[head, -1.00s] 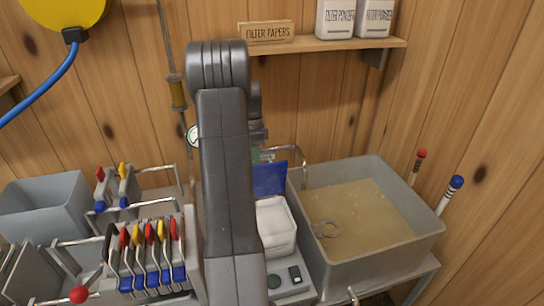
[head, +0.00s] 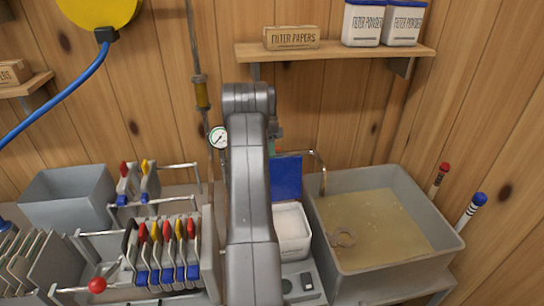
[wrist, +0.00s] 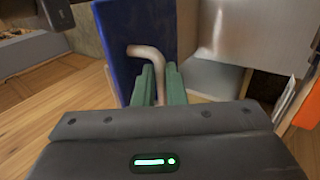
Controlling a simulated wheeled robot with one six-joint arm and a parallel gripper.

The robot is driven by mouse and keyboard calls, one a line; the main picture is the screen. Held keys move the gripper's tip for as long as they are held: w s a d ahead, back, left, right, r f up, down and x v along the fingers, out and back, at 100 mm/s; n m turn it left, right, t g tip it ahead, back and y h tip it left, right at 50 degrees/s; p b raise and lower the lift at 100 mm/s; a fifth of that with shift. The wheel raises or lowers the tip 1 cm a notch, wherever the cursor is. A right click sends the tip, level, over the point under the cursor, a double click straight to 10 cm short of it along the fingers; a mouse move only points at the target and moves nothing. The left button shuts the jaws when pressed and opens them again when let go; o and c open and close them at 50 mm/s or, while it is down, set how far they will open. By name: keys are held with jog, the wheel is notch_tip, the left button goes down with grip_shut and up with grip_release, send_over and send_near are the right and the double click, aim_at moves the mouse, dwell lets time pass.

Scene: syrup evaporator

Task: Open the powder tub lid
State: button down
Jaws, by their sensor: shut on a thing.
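The powder tub (head: 293,246) is a white open box standing just right of my arm in the head view, with pale contents. Its blue lid (head: 287,177) stands up at the tub's back edge, swung open. In the wrist view the lid (wrist: 118,45) is a blue panel with a bent beige handle (wrist: 148,53). The green fingers of my gripper (wrist: 160,84) are shut on this handle. In the head view my arm hides most of the gripper and the tub's left side.
A grey basin (head: 335,262) of amber liquid stands right of the tub, with a thin bent pipe at its rim. A rack of coloured-handled clamps (head: 165,240) is at the left. A shelf (head: 330,50) with filter papers and powder canisters hangs above.

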jog(key=shift+s+f, duration=0.15)
jog(key=shift+f, duration=0.3)
jog(key=c, duration=1.5)
grip_release()
jog(key=shift+r, duration=0.15)
jog(key=shift+r, duration=0.1)
